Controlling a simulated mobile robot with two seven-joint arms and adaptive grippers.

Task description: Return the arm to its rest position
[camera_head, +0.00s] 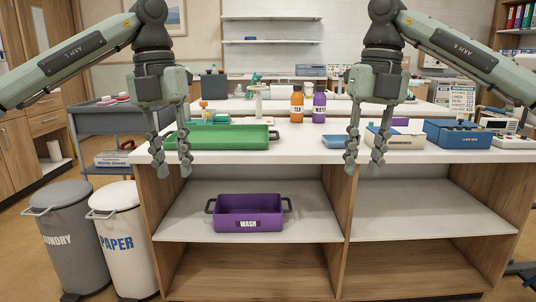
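My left gripper (171,168) hangs pointing down at the left part of the counter, its fingers apart and nothing between them. It overlaps the left end of the green tray (235,137) in the picture; I cannot tell whether it touches. My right gripper (364,168) also points down, fingers apart and empty, before the counter's front edge right of the middle. Both arms come in from the upper sides and bend down at the wrists.
The white counter (305,150) carries an orange bottle (297,104), a purple bottle (319,104) and a blue box (457,134). A purple WASH basin (249,212) sits on the shelf below. A grey bin (68,240) and a white PAPER bin (125,240) stand left.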

